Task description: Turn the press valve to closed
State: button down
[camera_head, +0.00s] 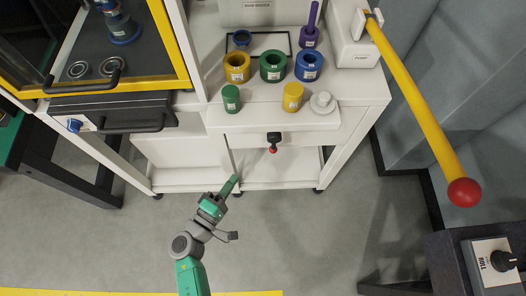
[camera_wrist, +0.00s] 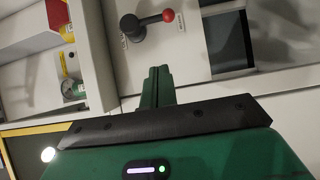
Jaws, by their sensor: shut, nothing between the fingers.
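The press valve (camera_head: 273,138) is a small black handle with a red knob on the front of the white bench, below the upper shelf. In the head view its red knob points toward the robot. In the wrist view the valve (camera_wrist: 134,27) shows its black pivot on a white panel, with the handle reaching right to the red knob. Small labels beside the pivot are too small to read. My green gripper (camera_head: 236,180) is shut and empty, below and left of the valve. In the wrist view its fingertips (camera_wrist: 158,72) are apart from the valve.
Colored rings and cylinders (camera_head: 273,67) stand on the bench top above the valve. A long yellow pump lever (camera_head: 420,105) with a red ball sticks out at right. A yellow-framed cabinet (camera_head: 180,45) stands at left. The floor around my arm is clear.

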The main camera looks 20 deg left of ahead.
aim_at(274, 140)
jog(key=w+d+b, duration=0.2)
jog(key=w+d, duration=0.2)
jog(key=w, duration=0.8)
jog(key=shift+w+d, duration=0.2)
jog(key=shift+w, duration=0.1)
jog(key=shift+b, duration=0.4)
jog(key=shift+d+f+b, duration=0.1)
jog(key=shift+d+b, duration=0.05)
jog(key=shift+b, duration=0.35)
